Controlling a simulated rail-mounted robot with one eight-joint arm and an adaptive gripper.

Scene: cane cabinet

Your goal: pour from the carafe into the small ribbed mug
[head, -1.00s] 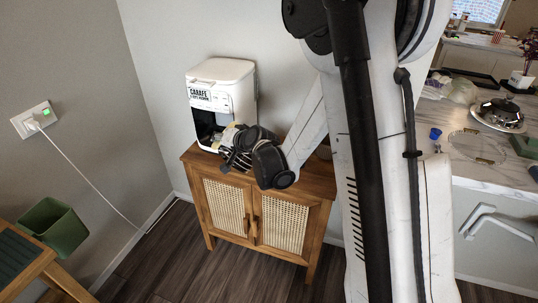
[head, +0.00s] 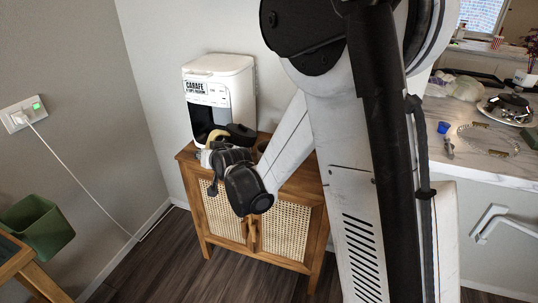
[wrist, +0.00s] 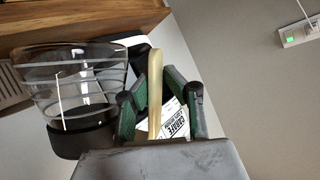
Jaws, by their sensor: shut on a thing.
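My gripper (head: 216,146) is in front of the coffee maker, above the cabinet top. In the wrist view my gripper (wrist: 157,85) has its green-padded fingers shut on the carafe's pale yellow handle (wrist: 155,90). The carafe (wrist: 78,85) is clear glass with thin horizontal lines and a black collar. It is left of the fingers in the wrist view, with its glass end toward the wooden cabinet. In the head view a black part beside my gripper looks like the carafe's top; its glass is mostly hidden. I cannot make out the small ribbed mug.
The white coffee maker (head: 230,85) stands on the cane-front cabinet (head: 285,225) against the wall. My arm covers the cabinet's right side. A marble counter (head: 480,165) with dishes is at right. A green bin (head: 40,225) is at lower left; a plugged-in cable hangs on the wall.

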